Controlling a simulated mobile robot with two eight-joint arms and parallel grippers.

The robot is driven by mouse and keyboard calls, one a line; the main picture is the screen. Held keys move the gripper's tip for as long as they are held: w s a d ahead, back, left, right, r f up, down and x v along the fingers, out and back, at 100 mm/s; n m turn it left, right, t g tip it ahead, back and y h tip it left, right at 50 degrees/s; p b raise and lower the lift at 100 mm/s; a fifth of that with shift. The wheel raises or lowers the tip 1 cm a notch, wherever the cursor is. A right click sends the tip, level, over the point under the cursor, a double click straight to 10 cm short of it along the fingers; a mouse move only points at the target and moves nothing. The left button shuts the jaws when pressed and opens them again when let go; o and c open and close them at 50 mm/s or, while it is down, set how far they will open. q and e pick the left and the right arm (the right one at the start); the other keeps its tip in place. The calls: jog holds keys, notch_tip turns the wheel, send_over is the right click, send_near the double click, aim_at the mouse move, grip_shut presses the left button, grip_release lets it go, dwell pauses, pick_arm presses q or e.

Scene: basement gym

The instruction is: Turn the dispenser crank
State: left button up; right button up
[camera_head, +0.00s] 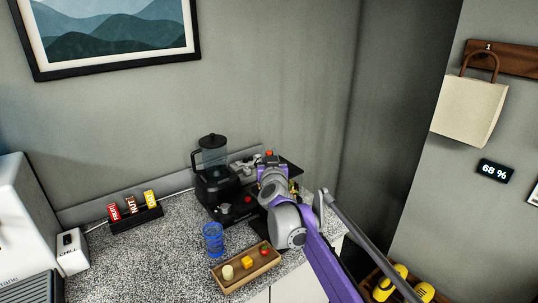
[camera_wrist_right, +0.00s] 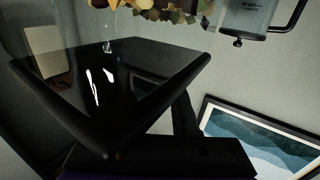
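The dispenser (camera_head: 290,167) stands on the counter beside the blender, mostly hidden behind my right arm; its flat black top shows past the wrist. In the right wrist view, which looks upside down, a glossy black slab (camera_wrist_right: 110,75), apparently that top, fills the middle. Mixed brown and yellow pieces (camera_wrist_right: 150,8) show at the upper edge behind clear material. I cannot make out the crank. My right gripper (camera_head: 272,170) is at the dispenser, over or against it; its fingers are not clear, and contact cannot be told. My left gripper is not in view.
A black blender (camera_head: 213,172) stands just left of the dispenser. A black rack (camera_head: 135,218) of packets is at left. The counter between is clear.

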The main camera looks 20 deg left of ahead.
grip_shut()
jog(key=h+b, duration=0.1)
jog(key=m+h+b, duration=0.1)
jog(key=b, duration=0.1)
jog(key=shift+w+f+t, duration=0.2)
jog(key=shift+f+t, duration=0.05)
jog(key=shift+t, duration=0.05)
jog(key=shift+r+m+h, duration=0.2)
jog(key=shift+m+h, duration=0.1)
jog(key=shift+m, duration=0.1)
jog(key=shift+r+m+h, duration=0.2)
jog(key=shift+m+h, duration=0.1)
jog(key=shift+h, duration=0.2)
jog(key=shift+w+d+f+h, duration=0.1)
jog(key=shift+w+d+h, duration=0.05)
jog(key=shift+d+h, duration=0.15)
jog(key=o, duration=0.7)
grip_release()
jog(key=shift+a, duration=0.1)
